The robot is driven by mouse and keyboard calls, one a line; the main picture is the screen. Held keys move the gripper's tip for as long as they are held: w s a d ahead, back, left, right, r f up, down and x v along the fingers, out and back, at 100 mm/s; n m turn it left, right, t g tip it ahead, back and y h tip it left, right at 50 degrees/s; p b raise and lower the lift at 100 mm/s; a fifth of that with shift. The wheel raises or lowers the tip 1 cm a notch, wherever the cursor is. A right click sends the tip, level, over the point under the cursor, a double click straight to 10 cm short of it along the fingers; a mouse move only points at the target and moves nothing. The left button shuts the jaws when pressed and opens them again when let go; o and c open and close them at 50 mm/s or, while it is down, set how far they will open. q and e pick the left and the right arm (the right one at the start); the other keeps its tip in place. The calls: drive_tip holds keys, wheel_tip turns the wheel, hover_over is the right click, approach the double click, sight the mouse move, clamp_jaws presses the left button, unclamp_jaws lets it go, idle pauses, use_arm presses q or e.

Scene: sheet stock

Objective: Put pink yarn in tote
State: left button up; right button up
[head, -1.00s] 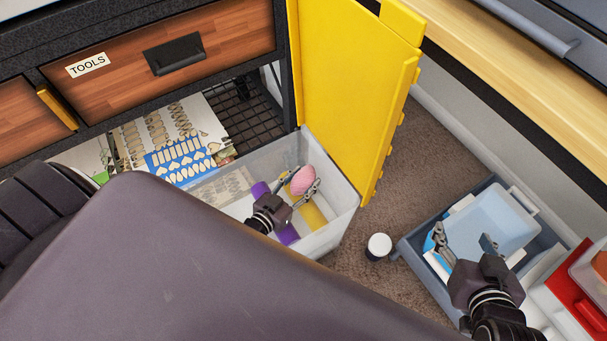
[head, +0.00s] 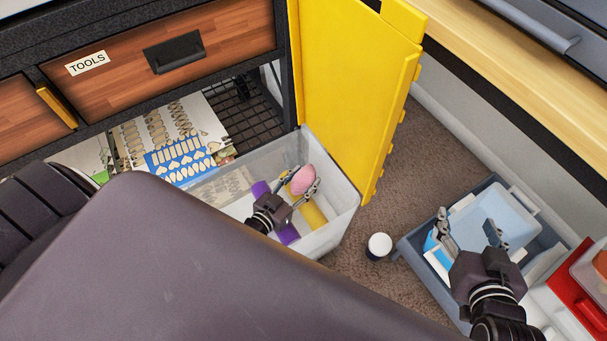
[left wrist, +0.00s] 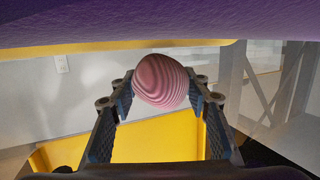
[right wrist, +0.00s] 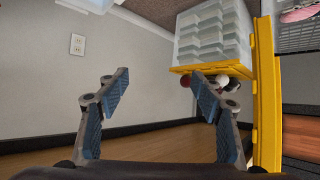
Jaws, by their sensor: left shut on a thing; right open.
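The pink yarn (head: 304,178) is a rounded ball with ridged strands. It also shows between the fingers in the left wrist view (left wrist: 163,82). My left gripper (head: 299,184) is shut on it, inside or just above the translucent bin (head: 343,207); the exact height is hard to tell. My right gripper (head: 467,224) is open and empty, over the grey-blue tote (head: 412,249) at the right. Its two spread fingers show in the right wrist view (right wrist: 160,88). I cannot tell which of the two containers the task calls the tote.
Purple rolls (head: 289,235) and a yellow roll (head: 313,215) lie in the translucent bin. A yellow door (head: 345,90) stands open behind it. A white-topped jar (head: 379,245) sits on the carpet between the containers. A red box (head: 578,292) is at far right.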

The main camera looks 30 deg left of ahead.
sight(295, 187)
use_arm(q)
drive_tip(key=o, duration=1.1)
drive_tip(key=shift+s+f, duration=0.2)
drive_tip(key=shift+f, duration=0.15)
use_arm(e)
drive_tip(key=shift+f, duration=0.1)
use_arm(q)
drive_tip(key=shift+w+r+p, duration=0.1)
drive_tip(key=shift+r+p, duration=0.5)
drive_tip(key=shift+r, duration=0.05)
drive_tip(key=p+v, duration=0.2)
drive_tip(key=v, duration=0.5)
drive_tip(key=shift+s+r, duration=0.15)
drive_tip(key=shift+s, duration=0.05)
use_arm(e)
drive_tip(key=s+d+f+g+h, duration=0.1)
drive_tip(key=s+d+f+g, duration=0.1)
drive_tip(key=s+f+g, duration=0.2)
drive_tip(key=s+d+f+g+h, duration=0.1)
drive_tip(key=s+d+f+g, duration=0.2)
drive_tip(key=s, duration=0.8)
drive_tip(key=shift+f+g, duration=0.6)
drive_tip(key=shift+f, duration=0.2)
drive_tip(key=shift+w, duration=0.1)
